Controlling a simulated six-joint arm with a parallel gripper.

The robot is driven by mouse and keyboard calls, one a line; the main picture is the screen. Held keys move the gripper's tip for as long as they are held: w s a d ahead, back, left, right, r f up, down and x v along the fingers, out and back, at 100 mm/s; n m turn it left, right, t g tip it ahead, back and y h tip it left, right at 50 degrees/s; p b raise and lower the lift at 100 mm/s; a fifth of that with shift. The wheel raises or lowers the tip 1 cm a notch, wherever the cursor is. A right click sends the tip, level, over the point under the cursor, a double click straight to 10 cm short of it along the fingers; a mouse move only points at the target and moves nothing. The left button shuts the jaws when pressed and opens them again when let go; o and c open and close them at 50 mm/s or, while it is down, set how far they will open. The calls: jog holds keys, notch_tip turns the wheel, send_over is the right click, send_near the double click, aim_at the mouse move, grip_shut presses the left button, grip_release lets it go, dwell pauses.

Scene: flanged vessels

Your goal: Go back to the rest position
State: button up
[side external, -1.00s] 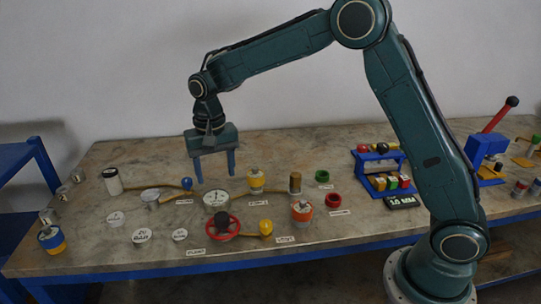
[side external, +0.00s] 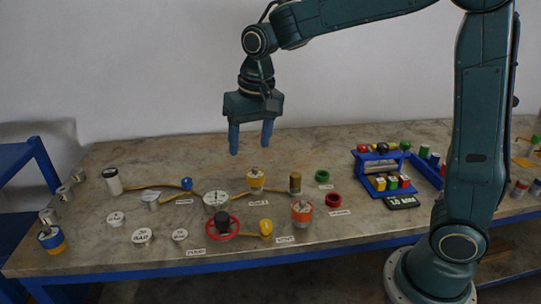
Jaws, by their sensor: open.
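My gripper (side external: 251,152) hangs above the back of the table, fingers pointing down and apart. Nothing is between its fingers, and it is clear of everything on the table. Below it stand a yellow-and-orange vessel (side external: 256,184) and a round white-faced gauge (side external: 216,200). An orange vessel (side external: 302,213) is nearer the front, and a blue-and-yellow vessel (side external: 52,241) stands at the far left.
A red handwheel (side external: 221,226), white discs (side external: 142,237) and red (side external: 333,200) and green (side external: 322,176) rings lie on the table (side external: 375,235). A blue rack (side external: 367,165) with coloured pieces stands at right. The air around my gripper is free.

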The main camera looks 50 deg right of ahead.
jog(key=s+d+r+n+t, duration=0.1)
jog(key=s+d+n+t, duration=0.1)
jog(key=s, duration=0.9)
jog(key=s+d+r+n+t, duration=0.1)
jog(key=s+d+n, duration=0.1)
jog(key=s, duration=1)
jog(key=shift+d+r+t, duration=0.15)
jog(key=shift+r+t, duration=0.15)
jog(key=shift+t, duration=0.1)
jog(key=shift+w, duration=0.1)
jog(key=shift+c, duration=0.6)
dwell(1.2)
